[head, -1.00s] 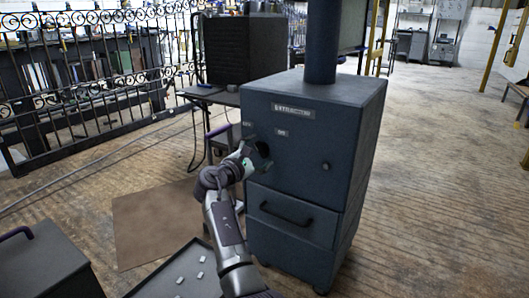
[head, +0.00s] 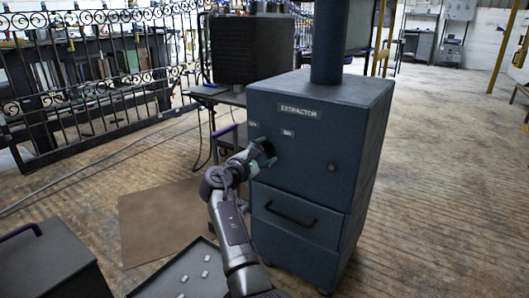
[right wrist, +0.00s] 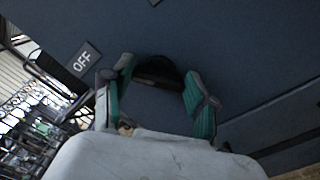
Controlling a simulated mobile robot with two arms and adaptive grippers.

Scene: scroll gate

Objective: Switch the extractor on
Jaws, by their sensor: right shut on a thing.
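The extractor (head: 310,150) is a dark blue cabinet with a round pipe on top and an EXTRACTOR plate (head: 299,110) on its front. Two small labels sit below the plate; the left one reads OFF in the right wrist view (right wrist: 83,61). My right gripper (head: 264,153) is at the upper left of the front, below these labels. Its green-padded fingers are shut on a dark round switch knob (right wrist: 158,72), one on each side. The fingers and hand hide much of the knob, so its pointer cannot be read. My left gripper is out of view.
A small round button (head: 332,167) and a drawer handle (head: 291,213) are on the extractor's front. A tray with small pale pieces (head: 190,265) lies at the lower left near my arm. Open floor (head: 440,200) lies to the right.

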